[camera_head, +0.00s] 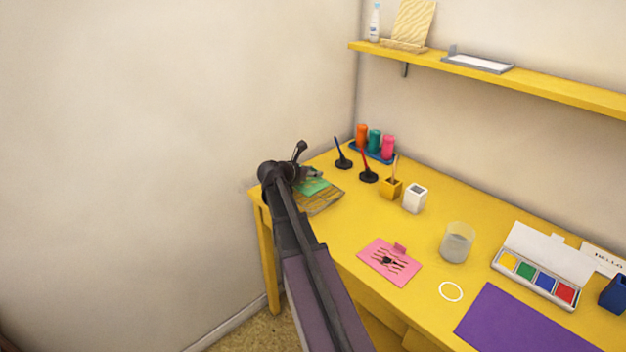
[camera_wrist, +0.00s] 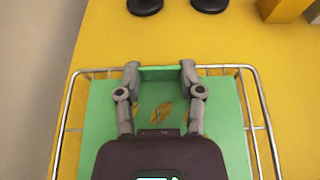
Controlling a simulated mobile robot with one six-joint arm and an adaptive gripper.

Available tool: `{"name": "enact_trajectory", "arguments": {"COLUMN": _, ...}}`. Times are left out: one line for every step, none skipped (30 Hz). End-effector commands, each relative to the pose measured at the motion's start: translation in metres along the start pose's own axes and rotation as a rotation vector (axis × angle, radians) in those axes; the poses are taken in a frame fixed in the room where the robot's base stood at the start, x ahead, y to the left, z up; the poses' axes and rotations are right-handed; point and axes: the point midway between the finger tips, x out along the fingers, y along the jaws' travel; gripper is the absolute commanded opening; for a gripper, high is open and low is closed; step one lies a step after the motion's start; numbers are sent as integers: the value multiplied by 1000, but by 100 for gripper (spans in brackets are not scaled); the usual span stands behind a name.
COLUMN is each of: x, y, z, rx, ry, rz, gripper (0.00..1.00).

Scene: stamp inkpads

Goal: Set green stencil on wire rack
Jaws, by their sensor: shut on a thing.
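The green stencil (camera_head: 314,187) is a flat sheet at the far left end of the yellow table, over the wire rack (camera_head: 322,205). In the wrist view the stencil (camera_wrist: 102,125) lies within the outline of the rack's metal rim (camera_wrist: 264,112), with cut-outs near its middle. My gripper (camera_wrist: 160,76) is shut on the raised strip at the stencil's far edge. It also shows in the head view (camera_head: 312,174), partly hidden by my arm. I cannot tell whether the stencil touches the rack's wires.
Black pen stands (camera_head: 368,175), a yellow pen cup (camera_head: 391,188) and a blue tray of bottles (camera_head: 372,152) stand right of the rack. A pink card (camera_head: 381,263) lies nearer the front. A wall (camera_head: 180,150) rises close on the left.

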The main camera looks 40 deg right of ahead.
Motion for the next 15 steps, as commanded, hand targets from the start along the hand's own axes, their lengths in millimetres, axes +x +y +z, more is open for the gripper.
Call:
{"name": "enact_trajectory", "arguments": {"x": 3, "y": 0, "z": -8, "rx": 0, "ry": 0, "rz": 0, "gripper": 23}}
{"name": "enact_trajectory", "arguments": {"x": 4, "y": 0, "z": -10, "rx": 0, "ry": 0, "rz": 0, "gripper": 23}}
{"name": "enact_trajectory", "arguments": {"x": 5, "y": 0, "z": -12, "rx": 0, "ry": 0, "rz": 0, "gripper": 23}}
{"name": "enact_trajectory", "arguments": {"x": 6, "y": 0, "z": -14, "rx": 0, "ry": 0, "rz": 0, "gripper": 23}}
{"name": "enact_trajectory", "arguments": {"x": 6, "y": 0, "z": -15, "rx": 0, "ry": 0, "rz": 0, "gripper": 23}}
{"name": "enact_trajectory", "arguments": {"x": 6, "y": 0, "z": -16, "rx": 0, "ry": 0, "rz": 0, "gripper": 23}}
{"name": "enact_trajectory", "arguments": {"x": 6, "y": 0, "z": -16, "rx": 0, "ry": 0, "rz": 0, "gripper": 23}}
{"name": "enact_trajectory", "arguments": {"x": 7, "y": 0, "z": -16, "rx": 0, "ry": 0, "rz": 0, "gripper": 23}}
{"name": "enact_trajectory", "arguments": {"x": 7, "y": 0, "z": -16, "rx": 0, "ry": 0, "rz": 0, "gripper": 23}}
{"name": "enact_trajectory", "arguments": {"x": 7, "y": 0, "z": -16, "rx": 0, "ry": 0, "rz": 0, "gripper": 23}}
{"name": "enact_trajectory", "arguments": {"x": 6, "y": 0, "z": -16, "rx": 0, "ry": 0, "rz": 0, "gripper": 23}}
{"name": "enact_trajectory", "arguments": {"x": 6, "y": 0, "z": -16, "rx": 0, "ry": 0, "rz": 0, "gripper": 23}}
{"name": "enact_trajectory", "arguments": {"x": 6, "y": 0, "z": -16, "rx": 0, "ry": 0, "rz": 0, "gripper": 23}}
{"name": "enact_trajectory", "arguments": {"x": 6, "y": 0, "z": -15, "rx": 0, "ry": 0, "rz": 0, "gripper": 23}}
{"name": "enact_trajectory", "arguments": {"x": 6, "y": 0, "z": -15, "rx": 0, "ry": 0, "rz": 0, "gripper": 23}}
